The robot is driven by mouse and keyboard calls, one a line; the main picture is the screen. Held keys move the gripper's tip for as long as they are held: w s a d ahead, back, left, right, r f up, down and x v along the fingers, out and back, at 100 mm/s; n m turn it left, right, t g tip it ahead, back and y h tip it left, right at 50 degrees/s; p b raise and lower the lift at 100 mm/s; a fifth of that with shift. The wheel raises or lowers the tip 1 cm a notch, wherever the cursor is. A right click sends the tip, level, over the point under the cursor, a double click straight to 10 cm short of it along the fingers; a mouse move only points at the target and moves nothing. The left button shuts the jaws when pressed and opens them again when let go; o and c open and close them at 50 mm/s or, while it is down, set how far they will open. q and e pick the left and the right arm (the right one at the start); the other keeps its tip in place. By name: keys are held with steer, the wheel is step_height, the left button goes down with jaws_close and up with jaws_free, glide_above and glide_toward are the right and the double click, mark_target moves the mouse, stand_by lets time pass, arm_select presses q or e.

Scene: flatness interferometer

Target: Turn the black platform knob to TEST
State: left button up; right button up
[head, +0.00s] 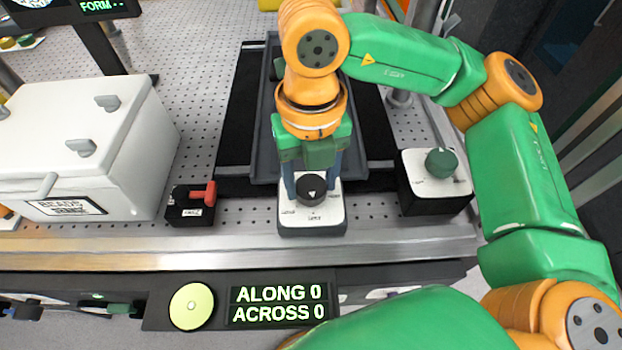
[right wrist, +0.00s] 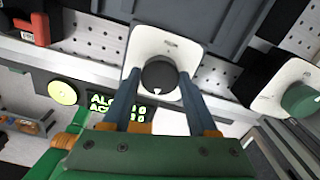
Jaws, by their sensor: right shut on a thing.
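The black platform knob (head: 311,189) stands on a white-topped box (head: 313,224) at the front middle of the perforated table. My right gripper (head: 312,183) comes down over it from above, shut on the knob with one blue finger on each side. The right wrist view shows the knob (right wrist: 159,75) between the fingertips (right wrist: 160,82). A white pointer mark on the knob faces the table's front edge. Small labels on the white plate are too small to read. My left gripper is not in view.
A box with a green knob (head: 441,163) stands to the right. A black box with a red lever (head: 203,196) and a large white case (head: 85,150) stand to the left. A front panel carries a pale round button (head: 191,307) and a display (head: 278,303) reading "ALONG 0, ACROSS 0".

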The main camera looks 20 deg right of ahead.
mark_target(311, 185)
steer(key=o, duration=1.4)
steer(key=shift+c, duration=0.2)
step_height(311, 185, up, 7)
steer(key=shift+r, duration=0.1)
